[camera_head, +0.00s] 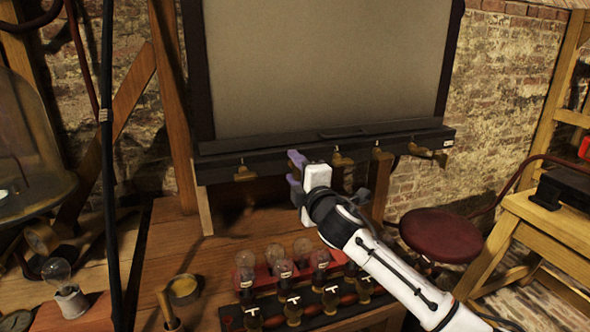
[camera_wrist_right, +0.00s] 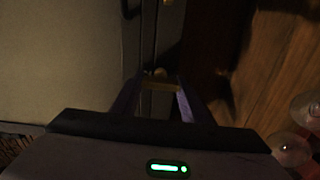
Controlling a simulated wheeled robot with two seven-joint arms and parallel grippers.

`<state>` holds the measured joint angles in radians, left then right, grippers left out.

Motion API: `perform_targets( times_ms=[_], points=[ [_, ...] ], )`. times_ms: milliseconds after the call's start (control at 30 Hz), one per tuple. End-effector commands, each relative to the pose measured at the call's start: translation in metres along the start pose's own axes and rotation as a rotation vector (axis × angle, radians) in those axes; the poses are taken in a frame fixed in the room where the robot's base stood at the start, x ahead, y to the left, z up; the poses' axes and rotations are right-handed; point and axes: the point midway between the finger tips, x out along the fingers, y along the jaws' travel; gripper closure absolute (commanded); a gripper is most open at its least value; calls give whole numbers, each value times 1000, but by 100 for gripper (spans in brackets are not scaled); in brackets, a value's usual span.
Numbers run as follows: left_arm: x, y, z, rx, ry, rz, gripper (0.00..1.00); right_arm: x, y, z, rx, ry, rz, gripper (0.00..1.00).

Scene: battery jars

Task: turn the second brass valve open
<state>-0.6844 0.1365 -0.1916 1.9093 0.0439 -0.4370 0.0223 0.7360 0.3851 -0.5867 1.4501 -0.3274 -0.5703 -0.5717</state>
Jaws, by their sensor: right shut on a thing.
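A row of brass valves sits along the dark rail (camera_head: 225,146) under the large grey panel. The first valve (camera_head: 244,173) is at the left end, and others, such as the third valve (camera_head: 341,160), are to the right. My right gripper (camera_head: 295,169), with purple fingers, is at the second valve from the left and mostly hides it in the head view. In the right wrist view, the right gripper (camera_wrist_right: 158,98) is shut on the second brass valve (camera_wrist_right: 160,86), whose brass shows between the fingers. How far it is turned cannot be told. My left gripper is out of view.
Below the rail, a wooden bench carries a red rack with several glass bulbs (camera_head: 303,247) and a row of dark fittings. A round dark red stool (camera_head: 441,234) stands at right. A glass dome (camera_head: 25,150) is at far left. A dark vertical pole (camera_head: 107,130) crosses the left side.

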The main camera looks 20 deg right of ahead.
Motion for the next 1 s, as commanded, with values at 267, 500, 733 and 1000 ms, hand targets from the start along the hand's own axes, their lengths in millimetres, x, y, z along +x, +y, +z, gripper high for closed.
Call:
perform_targets(
  times_ms=[267, 500, 733, 1000],
  points=[
    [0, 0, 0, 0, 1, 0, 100, 0, 0, 1, -70, -2, -1, 82],
    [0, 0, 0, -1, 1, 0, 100, 0, 0, 1, -80, -2, -1, 82],
    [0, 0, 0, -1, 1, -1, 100, 0, 0, 1, -81, -2, 0, 58],
    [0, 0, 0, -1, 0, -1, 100, 0, 0, 0, -78, -1, 0, 41]
  ],
)
